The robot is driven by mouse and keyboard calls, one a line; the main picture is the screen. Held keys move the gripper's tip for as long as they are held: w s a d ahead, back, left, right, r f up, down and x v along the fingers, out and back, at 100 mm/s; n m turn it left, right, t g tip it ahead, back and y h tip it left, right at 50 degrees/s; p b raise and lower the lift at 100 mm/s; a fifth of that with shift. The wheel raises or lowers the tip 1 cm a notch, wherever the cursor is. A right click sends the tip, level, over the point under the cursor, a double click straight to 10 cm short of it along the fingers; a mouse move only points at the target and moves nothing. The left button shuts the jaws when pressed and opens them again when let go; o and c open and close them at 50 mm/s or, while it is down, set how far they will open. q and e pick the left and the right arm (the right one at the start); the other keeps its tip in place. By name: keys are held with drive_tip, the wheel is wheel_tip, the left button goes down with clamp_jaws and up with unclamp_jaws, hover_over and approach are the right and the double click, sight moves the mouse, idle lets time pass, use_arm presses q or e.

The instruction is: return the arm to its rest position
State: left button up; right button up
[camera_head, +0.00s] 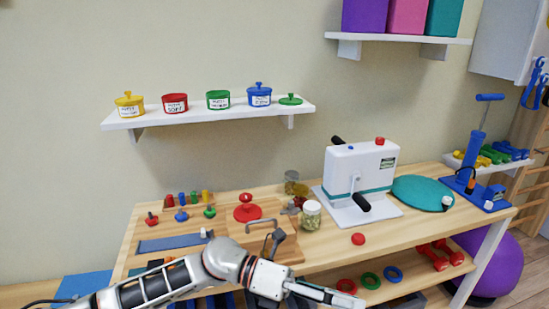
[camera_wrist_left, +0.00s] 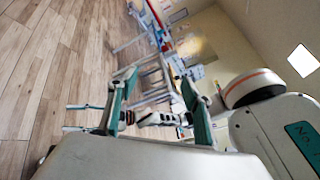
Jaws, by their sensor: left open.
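My left arm (camera_head: 225,262) comes in from the lower left of the head view and reaches right, in front of the table's front edge. Its gripper (camera_head: 338,298) is at the bottom of that view, where its fingers are hard to make out. In the left wrist view my left gripper (camera_wrist_left: 157,108) has its two teal-padded fingers spread wide apart, with nothing held between the pads. A blurred white and dark part shows beyond the gap; I cannot tell what it is. My right gripper is not seen.
The wooden table (camera_head: 325,252) holds a white machine (camera_head: 358,180), a jar (camera_head: 311,214), a red knobbed lid (camera_head: 247,208) and a teal disc (camera_head: 420,192). Rings and red dumbbells (camera_head: 440,258) lie on a lower shelf. Open wooden floor (camera_wrist_left: 45,70) shows in the wrist view.

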use_arm(q)
drive_tip(key=w+a+r+n+t+h, duration=0.15)
drive_tip(key=w+n+t+h, duration=0.3)
drive_tip(key=n+t, duration=0.7)
drive_tip(key=w+a+f+n+t+y, duration=0.5)
drive_tip(key=a+f+n+t+y, duration=0.35)
drive_tip(key=n, duration=0.95)
drive_tip(key=s+a+f+n+g+y, duration=0.1)
drive_tip(key=s+a+f+n+y, duration=0.2)
drive_tip(key=a+f, duration=0.4)
drive_tip(key=s+a+f+n+g+y, duration=0.1)
drive_tip(key=s+a+f+n+y, duration=0.2)
drive_tip(key=s+a+f+n, duration=0.3)
drive_tip(key=s+a+f+n+g+y, duration=0.1)
drive_tip(key=s+a+f+n+y, duration=0.2)
drive_tip(key=a+f, duration=0.7)
drive_tip(key=s+f+n, duration=0.2)
drive_tip(key=s+f, duration=0.1)
drive_tip(key=s, duration=0.1)
drive_tip(key=shift+f+g, duration=0.15)
drive_tip(key=shift+g, duration=0.15)
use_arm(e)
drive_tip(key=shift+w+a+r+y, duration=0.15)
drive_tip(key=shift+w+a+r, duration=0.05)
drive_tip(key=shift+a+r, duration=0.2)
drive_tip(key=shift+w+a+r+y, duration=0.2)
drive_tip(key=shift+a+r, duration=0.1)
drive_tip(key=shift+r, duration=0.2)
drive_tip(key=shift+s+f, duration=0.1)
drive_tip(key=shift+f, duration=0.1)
